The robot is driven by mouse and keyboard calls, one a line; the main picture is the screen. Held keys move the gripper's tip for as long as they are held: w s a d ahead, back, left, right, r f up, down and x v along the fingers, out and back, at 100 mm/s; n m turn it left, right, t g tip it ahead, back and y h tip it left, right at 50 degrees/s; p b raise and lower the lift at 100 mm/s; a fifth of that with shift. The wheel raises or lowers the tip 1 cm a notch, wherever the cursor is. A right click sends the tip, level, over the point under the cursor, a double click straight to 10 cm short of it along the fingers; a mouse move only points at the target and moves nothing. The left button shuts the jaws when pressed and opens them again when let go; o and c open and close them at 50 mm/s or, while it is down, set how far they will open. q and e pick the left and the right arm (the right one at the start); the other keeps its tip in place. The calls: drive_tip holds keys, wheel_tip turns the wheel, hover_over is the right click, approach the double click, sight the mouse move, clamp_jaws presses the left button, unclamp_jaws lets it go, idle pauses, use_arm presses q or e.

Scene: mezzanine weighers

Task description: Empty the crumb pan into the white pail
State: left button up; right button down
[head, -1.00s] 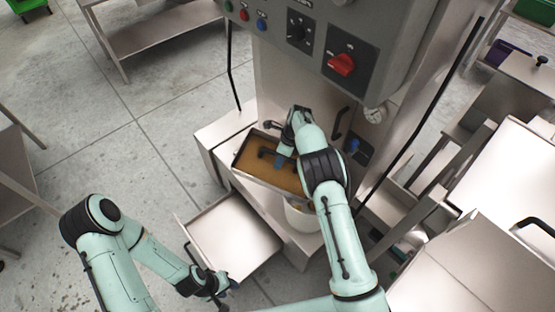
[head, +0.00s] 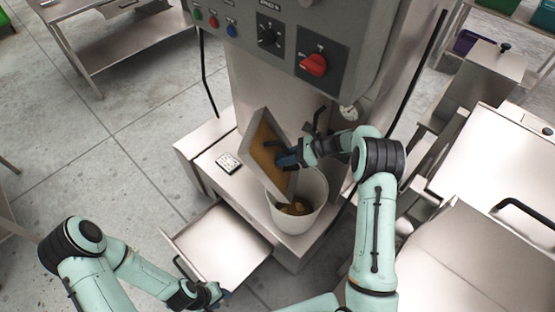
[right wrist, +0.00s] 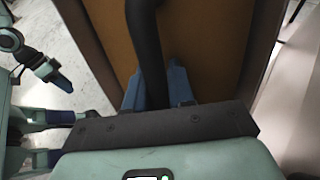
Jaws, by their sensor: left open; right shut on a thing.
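The crumb pan (head: 243,138) is a metal tray with a brown inside, tipped steeply on edge with its lower end at the rim of the white pail (head: 293,222). Brown crumbs (head: 297,206) lie in the pail's bottom. My right gripper (head: 287,159) is shut on the pan's black handle, which also shows in the right wrist view (right wrist: 148,45). I cannot tell how much of the brown in the pan is loose crumbs. My left gripper (head: 222,298) is open and empty, low beside the pulled-out drawer (head: 222,250).
The pail stands on the weigher's metal base (head: 240,195), where a small black-and-white item (head: 228,162) lies. The control box (head: 285,40) with a red knob hangs above the pan. Metal benches (head: 470,260) fill the right. Open floor lies at the left.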

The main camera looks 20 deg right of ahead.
use_arm(q)
drive_tip(key=shift+g, duration=0.3)
drive_tip(key=shift+s+f+b, duration=1)
drive_tip(key=shift+s+f, duration=0.65)
drive_tip(key=shift+s, duration=0.2)
use_arm(e)
drive_tip(key=s+d+n+t+y, duration=0.1)
drive_tip(key=s+d+t+y, duration=0.1)
drive_tip(key=s+d+y, duration=0.2)
drive_tip(key=shift+d+r+y, duration=0.3)
drive_tip(key=shift+d+y, duration=0.5)
drive_tip(key=shift+d, duration=0.6)
drive_tip(key=shift+s, duration=0.1)
